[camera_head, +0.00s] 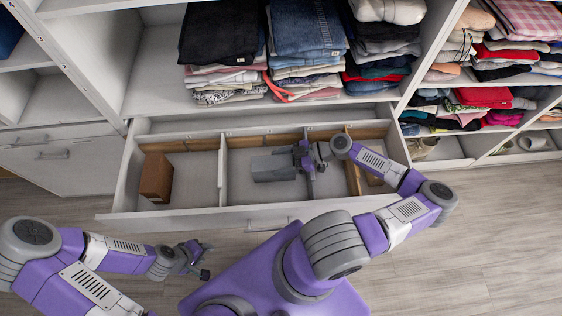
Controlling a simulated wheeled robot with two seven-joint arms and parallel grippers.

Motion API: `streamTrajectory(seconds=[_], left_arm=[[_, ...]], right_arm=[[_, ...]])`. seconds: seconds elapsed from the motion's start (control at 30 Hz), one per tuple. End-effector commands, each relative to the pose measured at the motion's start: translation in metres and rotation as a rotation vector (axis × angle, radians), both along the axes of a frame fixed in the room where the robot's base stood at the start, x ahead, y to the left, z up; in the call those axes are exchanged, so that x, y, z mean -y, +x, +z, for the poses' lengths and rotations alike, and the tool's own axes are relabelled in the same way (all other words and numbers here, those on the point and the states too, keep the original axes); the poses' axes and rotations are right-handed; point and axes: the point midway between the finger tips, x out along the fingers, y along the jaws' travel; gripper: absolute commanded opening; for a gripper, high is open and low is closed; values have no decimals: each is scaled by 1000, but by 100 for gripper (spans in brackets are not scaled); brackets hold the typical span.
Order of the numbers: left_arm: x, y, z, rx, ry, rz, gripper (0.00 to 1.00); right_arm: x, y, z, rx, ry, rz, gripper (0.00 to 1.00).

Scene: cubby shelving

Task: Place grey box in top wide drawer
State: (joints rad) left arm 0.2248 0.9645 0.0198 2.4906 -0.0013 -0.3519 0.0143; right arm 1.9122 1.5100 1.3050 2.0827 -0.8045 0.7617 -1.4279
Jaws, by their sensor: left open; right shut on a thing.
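The grey box (270,168) is in the middle compartment of the open wide drawer (180,222). My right gripper (300,160) reaches into the drawer from the right and is shut on the right end of the box. Whether the box touches the drawer floor cannot be told. My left gripper (203,262) is open and empty, outside and in front of the drawer, low on the left.
A brown box (157,178) stands in the drawer's left compartment. White dividers (222,163) split the drawer. Folded clothes (305,35) fill the shelf above. A closed cabinet (65,160) is at left. Wooden floor (490,235) is clear at right.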

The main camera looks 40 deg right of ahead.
Motion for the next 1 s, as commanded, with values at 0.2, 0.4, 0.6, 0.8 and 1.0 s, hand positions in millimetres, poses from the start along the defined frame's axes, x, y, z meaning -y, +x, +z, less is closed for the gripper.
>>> streamTrajectory(seconds=[0.2, 0.4, 0.6, 0.8, 1.0], left_arm=[[0, 0, -6, 0, 0, 0, 43], [0, 0, -11, 0, 0, 0, 43], [0, 0, -11, 0, 0, 0, 43], [0, 0, -11, 0, 0, 0, 43], [0, 0, -9, 0, 0, 0, 43]], right_arm=[[0, 0, -6, -1, 0, 0, 27], [0, 0, -12, 0, 0, -1, 27], [0, 0, -12, 0, -1, -1, 76], [0, 0, -11, 0, 0, -1, 91], [0, 0, -10, 0, 0, -1, 91]])
